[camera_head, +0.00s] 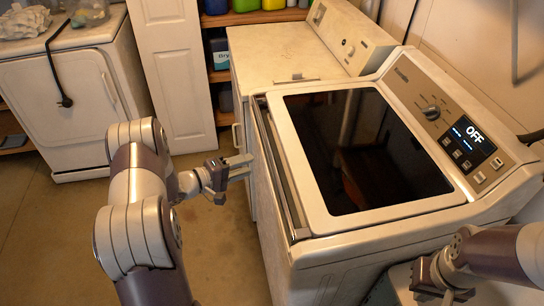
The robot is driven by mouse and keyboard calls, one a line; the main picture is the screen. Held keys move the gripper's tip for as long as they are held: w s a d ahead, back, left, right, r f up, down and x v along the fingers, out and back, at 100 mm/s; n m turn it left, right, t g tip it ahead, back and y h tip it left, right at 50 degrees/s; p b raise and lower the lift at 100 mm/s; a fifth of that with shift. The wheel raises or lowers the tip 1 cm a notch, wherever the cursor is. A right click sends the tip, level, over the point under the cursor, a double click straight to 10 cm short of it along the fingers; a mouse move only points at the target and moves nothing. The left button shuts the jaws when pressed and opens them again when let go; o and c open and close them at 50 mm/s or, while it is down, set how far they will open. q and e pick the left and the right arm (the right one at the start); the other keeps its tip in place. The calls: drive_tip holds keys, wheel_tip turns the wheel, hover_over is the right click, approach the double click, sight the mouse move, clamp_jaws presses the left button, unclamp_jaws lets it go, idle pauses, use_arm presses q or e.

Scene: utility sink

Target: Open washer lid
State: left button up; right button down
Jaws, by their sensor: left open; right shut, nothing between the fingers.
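The washer (330,262) is a pale machine with a control panel (462,135) reading OFF. Its lid (310,215) has a pale frame around a dark glass pane (365,150) and lies shut. A dark slot with a rail (280,175) runs along the lid's left edge. My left gripper (246,168) is open and empty, just left of the washer's front edge, with its fingers pointing at it. Whether it touches is hard to tell. My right gripper (443,296) is shut and empty by the washer's near right side, partly cut off by the picture's bottom edge.
A second white machine (290,60) stands directly behind the washer. Another white appliance (70,90) with items on top is at the far left, next to a white door (180,75). Shelves hold bottles at the back. Brown floor (225,245) is clear left of the washer.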

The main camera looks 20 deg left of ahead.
sight(270, 155)
use_arm(q)
drive_tip(key=p+x, duration=0.1)
drive_tip(key=x, duration=0.8)
drive_tip(key=shift+w+d, duration=0.15)
drive_tip(key=shift+d, duration=0.05)
drive_tip(key=shift+c, duration=0.3)
clamp_jaws()
drive_tip(key=shift+r, duration=0.1)
